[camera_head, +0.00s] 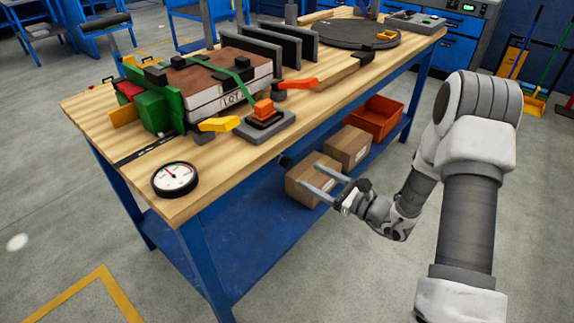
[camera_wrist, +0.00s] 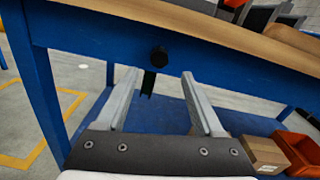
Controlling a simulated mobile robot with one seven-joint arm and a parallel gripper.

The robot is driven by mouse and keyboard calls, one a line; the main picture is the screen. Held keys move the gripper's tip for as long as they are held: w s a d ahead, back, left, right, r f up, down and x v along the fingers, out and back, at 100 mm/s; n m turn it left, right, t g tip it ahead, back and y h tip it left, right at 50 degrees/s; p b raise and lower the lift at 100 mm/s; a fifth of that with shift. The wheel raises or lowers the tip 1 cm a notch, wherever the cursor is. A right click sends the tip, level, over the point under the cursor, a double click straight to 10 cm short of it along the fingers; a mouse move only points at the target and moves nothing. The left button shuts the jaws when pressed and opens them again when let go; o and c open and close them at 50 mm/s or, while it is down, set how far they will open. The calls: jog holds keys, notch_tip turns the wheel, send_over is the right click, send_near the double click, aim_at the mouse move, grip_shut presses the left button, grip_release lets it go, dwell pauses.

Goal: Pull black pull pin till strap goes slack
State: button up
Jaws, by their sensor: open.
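The black pull pin shows as a round black knob (camera_wrist: 158,56) on the blue rail under the tabletop in the wrist view. In the head view it is a small dark knob (camera_head: 285,160) below the table's front edge. A green strap (camera_head: 238,76) runs over the brown-topped panel stack (camera_head: 228,94) marked LOT. Its tension is hard to judge. My gripper (camera_head: 308,174) is open and empty, below the tabletop edge. In the wrist view its fingers (camera_wrist: 160,75) point toward the knob, one to each side, apparently short of it. A dark strip (camera_wrist: 148,83) hangs below the knob.
The wooden tabletop (camera_head: 215,190) overhangs the blue rail. A round gauge (camera_head: 174,179), an orange-topped block (camera_head: 264,115) and orange and yellow handles (camera_head: 220,124) lie near its front. Cardboard boxes (camera_head: 312,180) and an orange bin (camera_head: 375,118) stand on the lower shelf.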

aim_at(289, 164)
jog(key=b+x, duration=0.1)
jog(key=x, duration=0.8)
jog(key=shift+w+a+b, duration=0.25)
jog(key=shift+a+b, duration=0.05)
jog(key=shift+b, duration=0.05)
jog(key=shift+c, duration=0.2)
grip_shut()
dwell(0.6)
